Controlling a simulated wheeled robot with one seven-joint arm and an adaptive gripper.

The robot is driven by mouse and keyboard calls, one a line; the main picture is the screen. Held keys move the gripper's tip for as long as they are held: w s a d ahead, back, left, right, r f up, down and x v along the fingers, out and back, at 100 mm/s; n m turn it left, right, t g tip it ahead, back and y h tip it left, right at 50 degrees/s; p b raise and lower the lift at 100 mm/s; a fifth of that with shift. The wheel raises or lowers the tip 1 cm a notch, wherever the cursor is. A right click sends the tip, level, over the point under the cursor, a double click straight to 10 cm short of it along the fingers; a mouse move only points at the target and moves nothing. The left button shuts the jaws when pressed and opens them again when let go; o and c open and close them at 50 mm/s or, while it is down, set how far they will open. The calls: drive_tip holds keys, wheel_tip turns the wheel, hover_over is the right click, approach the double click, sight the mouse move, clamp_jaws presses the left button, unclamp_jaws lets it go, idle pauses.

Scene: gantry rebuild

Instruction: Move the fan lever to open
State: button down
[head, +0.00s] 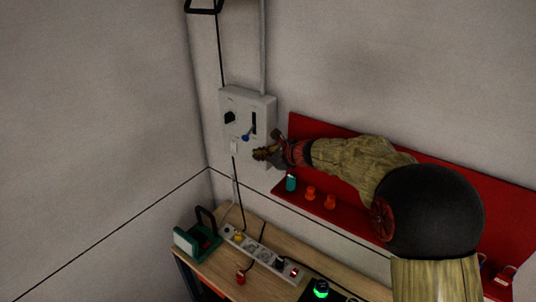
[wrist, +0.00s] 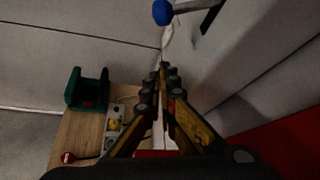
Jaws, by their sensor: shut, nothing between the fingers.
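A pale grey control box (head: 236,100) is fixed to the wall, with a black knob (head: 230,117) on its left and a dark vertical slot on its right. A lever with a blue ball end (head: 246,138) sticks out at the slot's lower part. The blue ball (wrist: 162,13) also shows at the top of the wrist view, on a grey rod. My gripper (head: 258,154) is shut and empty, just below and right of the blue ball in the head view. In the wrist view my gripper's fingertips (wrist: 163,68) are together, apart from the ball.
A red panel with a shelf (head: 350,218) runs along the wall under my arm, bearing a teal item (head: 291,183) and orange pieces (head: 310,193). Below, a wooden bench (head: 221,271) holds a power strip (head: 262,258) and a green holder (head: 190,243). The wall left of the box is clear.

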sight(249, 133)
drive_tip(key=r, duration=0.1)
drive_tip(key=a+r+p, duration=0.1)
drive_tip(key=r, duration=0.1)
drive_tip(key=shift+a+r+p, duration=0.2)
drive_tip(key=shift+a+p, duration=0.15)
drive_tip(key=shift+a, duration=0.05)
drive_tip(key=shift+s+a+r+p, duration=0.1)
drive_tip(key=shift+s+r+p, duration=0.1)
drive_tip(key=shift+p, duration=0.45)
